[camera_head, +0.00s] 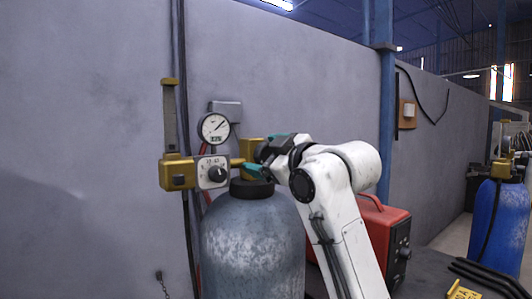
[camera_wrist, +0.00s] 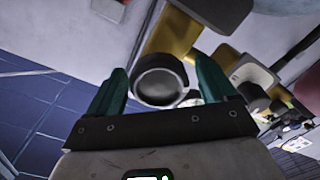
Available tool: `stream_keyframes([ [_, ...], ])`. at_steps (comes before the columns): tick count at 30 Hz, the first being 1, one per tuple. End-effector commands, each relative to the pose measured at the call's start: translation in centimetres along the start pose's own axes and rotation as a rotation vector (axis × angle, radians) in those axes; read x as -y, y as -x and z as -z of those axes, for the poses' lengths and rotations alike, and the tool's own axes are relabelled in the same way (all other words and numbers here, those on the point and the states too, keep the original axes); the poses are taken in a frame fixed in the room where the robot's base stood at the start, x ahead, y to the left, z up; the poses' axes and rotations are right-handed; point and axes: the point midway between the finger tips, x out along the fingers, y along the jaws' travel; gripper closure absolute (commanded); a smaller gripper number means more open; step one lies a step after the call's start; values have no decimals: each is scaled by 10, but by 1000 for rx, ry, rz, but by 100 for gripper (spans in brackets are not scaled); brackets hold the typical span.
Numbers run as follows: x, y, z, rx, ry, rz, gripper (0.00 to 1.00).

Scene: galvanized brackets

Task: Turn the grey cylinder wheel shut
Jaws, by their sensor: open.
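The grey cylinder (camera_head: 252,240) stands upright against the wall with a dark round collar (camera_head: 252,188) at its top. My gripper (camera_head: 258,153) is above the cylinder top, reaching in from the right, with its teal fingers apart. In the wrist view my gripper (camera_wrist: 160,67) is open, with a dark round knob (camera_wrist: 160,82) with a grey face between its fingers. Visible gaps separate the knob from both fingers. I cannot tell for sure that this knob is the cylinder wheel, because my wrist hides that area in the head view.
A round gauge (camera_head: 214,128) and a white dial box (camera_head: 213,172) with brass-coloured blocks (camera_head: 177,172) sit close left of my gripper. A red machine (camera_head: 385,235) stands right of the cylinder, behind my arm. A blue cylinder (camera_head: 497,225) stands far right.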

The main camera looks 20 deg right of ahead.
Motion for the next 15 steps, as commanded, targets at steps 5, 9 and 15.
stream_keyframes([
  [5,0,0,0,0,0,0,19],
  [9,0,0,0,0,0,0,33],
  [15,0,0,0,0,0,0,52],
])
